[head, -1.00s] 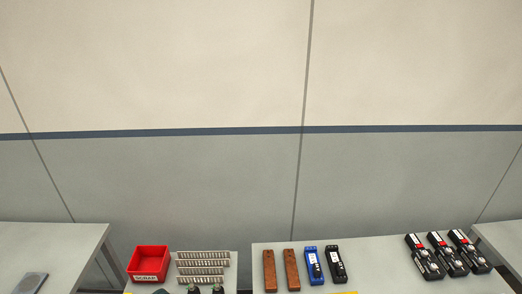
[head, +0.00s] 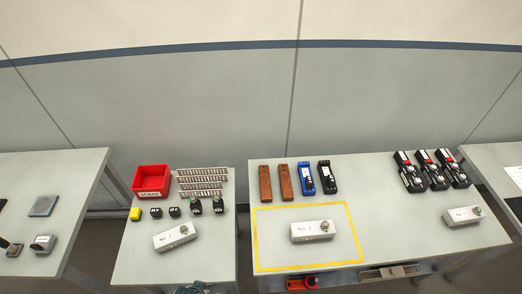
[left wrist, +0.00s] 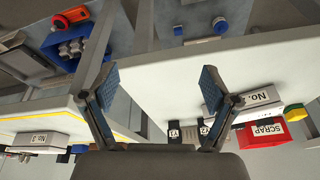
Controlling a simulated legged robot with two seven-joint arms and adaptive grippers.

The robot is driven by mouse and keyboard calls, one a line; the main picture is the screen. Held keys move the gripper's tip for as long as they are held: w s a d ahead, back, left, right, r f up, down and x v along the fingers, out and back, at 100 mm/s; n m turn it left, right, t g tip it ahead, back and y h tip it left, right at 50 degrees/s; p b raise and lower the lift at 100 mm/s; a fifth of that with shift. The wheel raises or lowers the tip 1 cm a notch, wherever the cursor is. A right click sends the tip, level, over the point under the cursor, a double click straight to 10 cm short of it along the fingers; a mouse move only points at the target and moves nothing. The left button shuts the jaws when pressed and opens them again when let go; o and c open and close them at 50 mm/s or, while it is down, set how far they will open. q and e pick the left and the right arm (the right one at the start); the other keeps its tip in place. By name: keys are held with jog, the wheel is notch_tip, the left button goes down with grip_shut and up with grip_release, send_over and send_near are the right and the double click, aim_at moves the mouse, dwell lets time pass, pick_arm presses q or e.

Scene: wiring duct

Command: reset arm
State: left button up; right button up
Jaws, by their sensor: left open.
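My left gripper (left wrist: 158,88) shows in the left wrist view with its two blue-padded fingers spread wide. It is open and nothing is between the fingers. Behind it is the pale underside or surface of a table; I cannot tell which. Neither gripper shows in the head view, and my right gripper is in no frame.
In the head view, the left table holds a red SCRAP bin (head: 152,180), clipped strips and a labelled grey box (head: 175,237). The middle table holds another box (head: 312,230) inside a yellow outline, brown and blue tools behind, and black devices (head: 435,170) at right.

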pick_arm(q)
jog(key=s+f+g, duration=0.1)
jog(key=s+f, duration=0.2)
jog(key=f, duration=1)
jog(key=s+f+g, duration=0.1)
jog(key=s+f, duration=0.2)
jog(key=f, duration=1)
jog(key=s+a+f, duration=0.3)
jog(key=s+f, duration=0.8)
jog(key=s, duration=0.3)
jog(key=shift+s+f, duration=0.2)
